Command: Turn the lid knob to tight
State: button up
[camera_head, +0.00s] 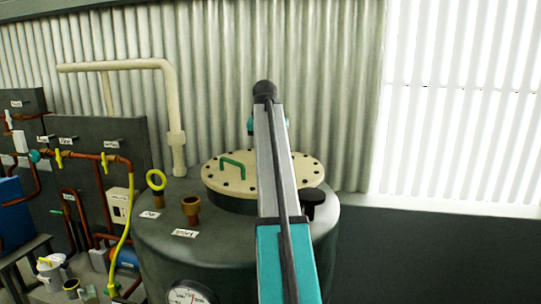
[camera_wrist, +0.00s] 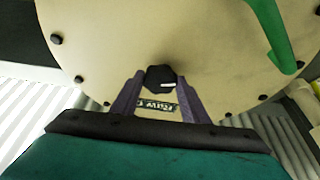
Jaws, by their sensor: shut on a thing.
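The lid knob (camera_wrist: 158,76) is small and black with a white mark on it, and it sits on the beige lid (camera_wrist: 150,40) in the wrist view. My gripper (camera_wrist: 160,84) is shut on the knob, with one purple-grey finger on each side. In the head view, the round bolted lid (camera_head: 215,178) tops a dark tank (camera_head: 160,245). My arm crosses the lid there and hides the knob and gripper.
A green handle (camera_head: 232,168) stands on the lid. A cream pipe (camera_head: 175,115) rises behind. Copper pipes and panels fill the left.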

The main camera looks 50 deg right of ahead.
jog(key=m+g, duration=0.1)
jog(key=m, duration=0.2)
jog(key=shift+d+m+h, duration=0.1)
jog(key=shift+m+h, duration=0.2)
jog(key=shift+h, duration=0.1)
jog(key=o, duration=1.1)
jog(key=shift+d, duration=0.1)
jog(key=shift+r, duration=0.1)
jog(key=shift+p+v, duration=3.65)
jog(key=shift+v, duration=3.25)
